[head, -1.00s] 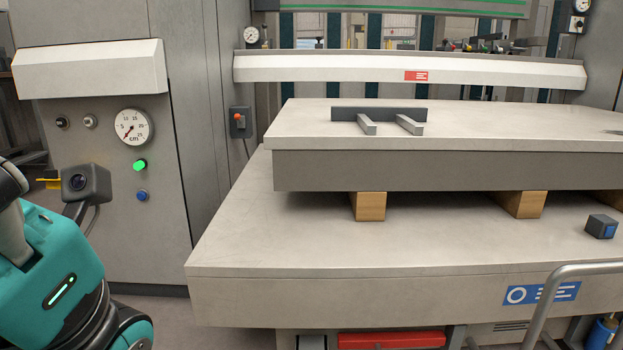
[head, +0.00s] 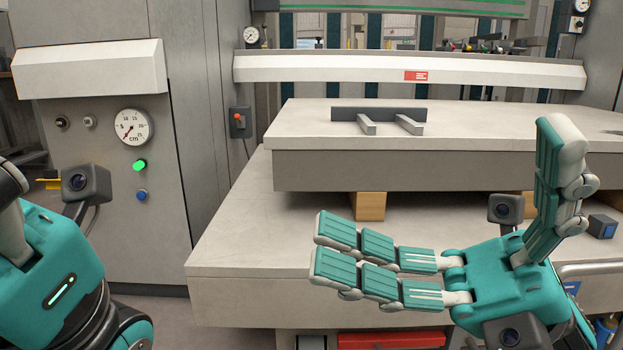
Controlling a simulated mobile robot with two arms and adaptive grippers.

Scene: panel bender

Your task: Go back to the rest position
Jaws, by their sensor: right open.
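My right gripper (head: 440,210) is in the lower right of the head view, in front of the lower table's front edge. Its teal fingers are spread wide apart, two pointing left and one pointing up, and nothing is between them. My left arm is at the lower left edge, in front of the grey cabinet; its gripper fingers are out of view. The right gripper hides part of the lower table (head: 240,240) and most of the right wooden block (head: 528,197).
A thick slab (head: 300,170) rests on wooden blocks (head: 369,206) on the lower table. A dark bracket (head: 378,114) with two prongs lies on it. A small dark box (head: 603,227) is at right. A gauge (head: 133,127) and buttons are on the left cabinet (head: 95,215). A metal rail (head: 595,268) is lower right.

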